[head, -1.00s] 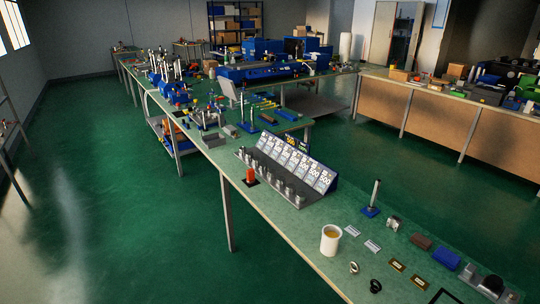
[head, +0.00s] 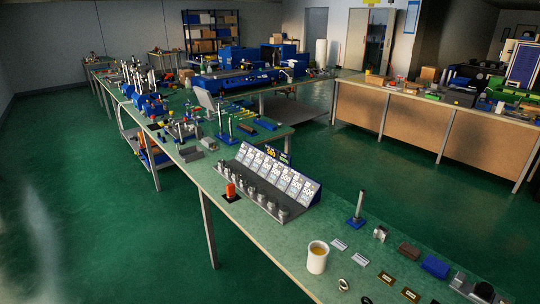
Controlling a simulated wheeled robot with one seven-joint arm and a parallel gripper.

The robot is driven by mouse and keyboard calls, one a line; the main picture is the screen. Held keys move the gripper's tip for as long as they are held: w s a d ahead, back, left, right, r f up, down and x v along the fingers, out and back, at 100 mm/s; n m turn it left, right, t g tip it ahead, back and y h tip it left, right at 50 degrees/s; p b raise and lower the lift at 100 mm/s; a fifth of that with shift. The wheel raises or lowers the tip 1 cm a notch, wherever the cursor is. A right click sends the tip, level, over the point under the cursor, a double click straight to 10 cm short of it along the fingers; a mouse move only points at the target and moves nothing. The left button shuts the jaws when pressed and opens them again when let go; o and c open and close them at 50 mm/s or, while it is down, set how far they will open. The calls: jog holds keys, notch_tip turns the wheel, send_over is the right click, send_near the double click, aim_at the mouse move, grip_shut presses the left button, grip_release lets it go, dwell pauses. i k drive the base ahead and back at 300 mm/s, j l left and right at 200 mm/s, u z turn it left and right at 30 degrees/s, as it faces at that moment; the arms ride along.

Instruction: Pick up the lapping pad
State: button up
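I cannot tell for certain which thing is the lapping pad. A brown block (head: 409,250) and a blue block (head: 435,266) lie side by side on the near bench (head: 285,240), toward its right end. Either has a pad-like shape, but they are small in the head view. My gripper is not in view.
A white cup (head: 317,257) with yellowish contents stands on the near bench. A rod on a blue base (head: 355,221), small plates and rings are close by. A card rack (head: 280,182) stands farther back. Green floor (head: 110,235) is open to the left.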

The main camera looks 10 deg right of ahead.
aim_at(231, 191)
jog(key=i+j+z, duration=0.1)
jog(key=i+j, duration=0.2)
jog(key=i+j+z, duration=0.1)
jog(key=i+j, duration=0.2)
jog(key=i, duration=0.15)
jog(key=i+j+z, duration=0.1)
jog(key=i+j, duration=0.25)
jog(key=i+j+z, duration=0.15)
jog(key=i+j, duration=0.2)
jog(key=i+j+z, duration=0.1)
jog(key=i+j, duration=0.2)
jog(key=j, duration=0.15)
jog(key=i+j+z, duration=0.1)
jog(key=i+j, duration=0.2)
jog(key=i+j+z, duration=0.1)
jog(key=i+j, duration=0.2)
jog(key=j, duration=0.3)
jog(key=i+j+z, duration=0.1)
jog(key=i+j, duration=0.2)
jog(key=j, duration=0.15)
